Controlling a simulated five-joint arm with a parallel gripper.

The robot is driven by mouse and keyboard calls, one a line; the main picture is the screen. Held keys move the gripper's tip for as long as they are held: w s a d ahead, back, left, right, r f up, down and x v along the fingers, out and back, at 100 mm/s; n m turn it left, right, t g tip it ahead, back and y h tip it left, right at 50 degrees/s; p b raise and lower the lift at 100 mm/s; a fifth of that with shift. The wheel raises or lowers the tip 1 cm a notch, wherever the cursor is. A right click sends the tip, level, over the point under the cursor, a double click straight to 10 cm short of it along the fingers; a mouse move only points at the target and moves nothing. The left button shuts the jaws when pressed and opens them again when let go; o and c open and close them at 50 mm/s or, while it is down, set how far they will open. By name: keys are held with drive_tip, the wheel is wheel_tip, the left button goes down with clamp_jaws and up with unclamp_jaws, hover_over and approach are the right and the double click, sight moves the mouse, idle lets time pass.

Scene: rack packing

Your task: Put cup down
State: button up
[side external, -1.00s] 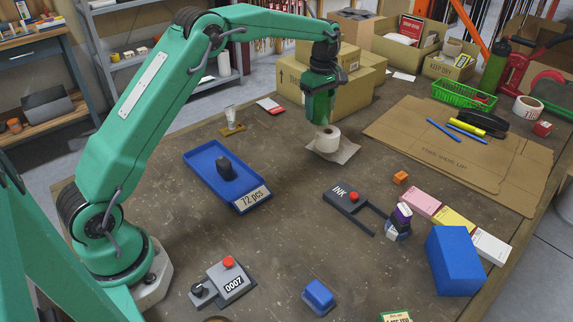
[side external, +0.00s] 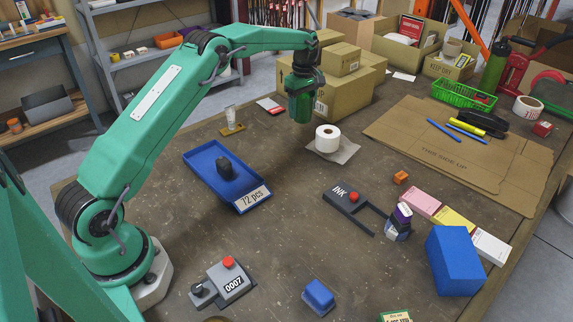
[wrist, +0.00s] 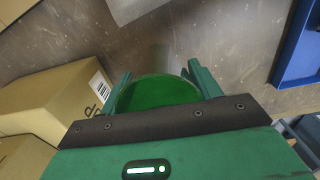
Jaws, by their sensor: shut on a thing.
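My gripper (wrist: 157,85) is shut on a green cup (wrist: 158,94), with one finger on each side of its round rim in the wrist view. In the side view the cup (side external: 300,106) hangs upright under my wrist, over the far part of the table, to the left of a white roll and in front of the cardboard boxes. The gap between the cup's bottom and the table is hard to judge. The fingertips are mostly hidden in the side view.
Stacked cardboard boxes (side external: 350,95) stand close behind the cup. A blue tray (side external: 203,160) with a dark object lies front left. A small tube on a stand (side external: 231,118) is left. Bare table lies between.

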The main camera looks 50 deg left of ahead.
drive_tip(key=shift+w+a+f, duration=0.25)
drive_tip(key=shift+a+f, duration=0.3)
drive_tip(key=shift+a, duration=0.3)
drive_tip(key=shift+w+a+f, duration=0.2)
drive_tip(key=shift+a+f, duration=0.3)
drive_tip(key=shift+a, duration=0.35)
drive_tip(key=shift+f, duration=2)
drive_tip(key=shift+f, duration=0.1)
drive_tip(key=o, duration=1)
wheel_tip(320, 180, up, 12)
drive_tip(key=shift+f, duration=0.25)
drive_tip(key=shift+r, duration=0.4)
